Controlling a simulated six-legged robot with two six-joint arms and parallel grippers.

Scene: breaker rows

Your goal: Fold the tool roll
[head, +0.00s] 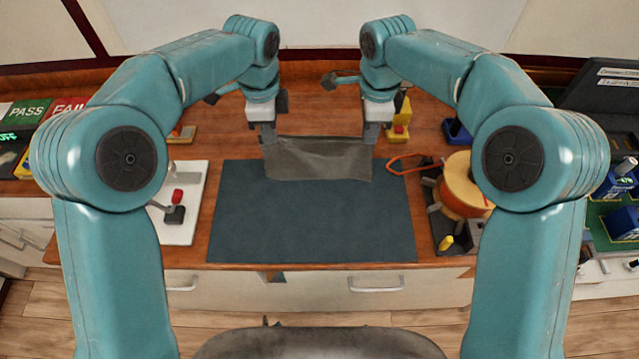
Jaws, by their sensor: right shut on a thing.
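The tool roll (320,158) is a grey cloth hanging at the far edge of the dark blue mat (312,220). Its top edge is stretched nearly level between my two grippers, and its lower part hangs in soft creases over the mat's far edge. My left gripper (268,138) is at the cloth's upper left corner and looks shut on it. My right gripper (371,136) is shut on the upper right corner. Whether the lower edge touches the mat is hard to tell. The fingertips are partly hidden by the cloth.
A white board with a red-topped switch (177,197) lies left of the mat. On the right are an orange spool (463,187), a red-orange loop (408,163) and a yellow block (399,132). PASS and FAIL signs (68,107) lie far left. The mat is clear.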

